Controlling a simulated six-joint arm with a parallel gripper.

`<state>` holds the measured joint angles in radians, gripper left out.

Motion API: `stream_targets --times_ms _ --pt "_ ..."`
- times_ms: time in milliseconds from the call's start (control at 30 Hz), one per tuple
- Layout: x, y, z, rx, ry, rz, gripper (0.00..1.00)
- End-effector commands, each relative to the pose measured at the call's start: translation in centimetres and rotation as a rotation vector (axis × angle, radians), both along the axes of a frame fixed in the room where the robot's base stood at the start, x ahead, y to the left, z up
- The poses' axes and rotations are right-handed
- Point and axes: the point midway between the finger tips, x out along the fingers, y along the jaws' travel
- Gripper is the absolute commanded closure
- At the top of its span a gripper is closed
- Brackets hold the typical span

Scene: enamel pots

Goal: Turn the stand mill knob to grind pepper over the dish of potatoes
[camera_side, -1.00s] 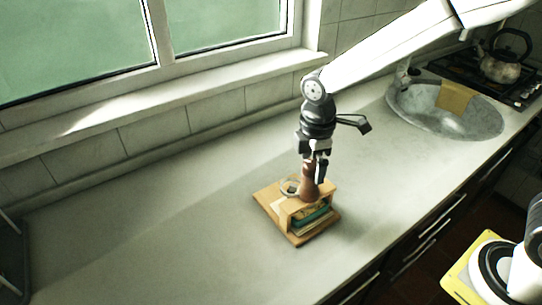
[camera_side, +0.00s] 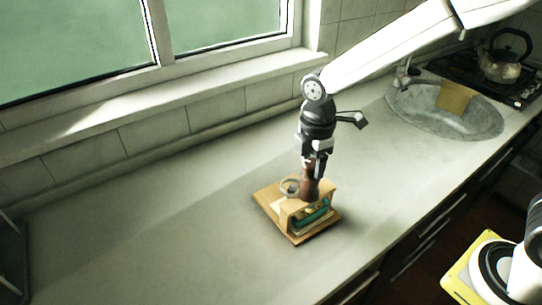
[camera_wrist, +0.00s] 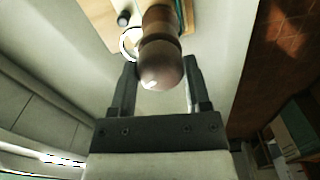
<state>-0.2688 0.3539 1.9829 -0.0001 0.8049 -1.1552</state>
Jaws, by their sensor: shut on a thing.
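The pepper mill (camera_side: 309,188) is brown and stands upright in a light wooden stand (camera_side: 268,203) on the counter. Its rounded knob (camera_wrist: 160,68) shows from above in the wrist view, between the two fingers. My gripper (camera_side: 314,171) points down from above and is shut on the knob; it also shows in the wrist view (camera_wrist: 161,80). A teal dish (camera_side: 317,216) sits low in the stand, beneath the mill. Its contents are too small and too covered to make out well.
A pale ring-shaped thing (camera_side: 290,186) is beside the mill on the stand. The counter (camera_side: 150,225) around the stand is clear. The window wall runs behind. A sink (camera_side: 420,112) with a tan cloth (camera_side: 455,97) and a kettle (camera_side: 503,62) are at the far right.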

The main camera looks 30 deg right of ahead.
Motion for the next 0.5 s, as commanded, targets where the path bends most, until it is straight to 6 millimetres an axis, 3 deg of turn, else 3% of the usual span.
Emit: stream_targets --times_ms 233,500 --pt "0.01 0.0 0.01 0.0 0.0 -0.057 0.86" --pt "0.01 0.0 0.01 0.0 0.0 -0.257 0.86"
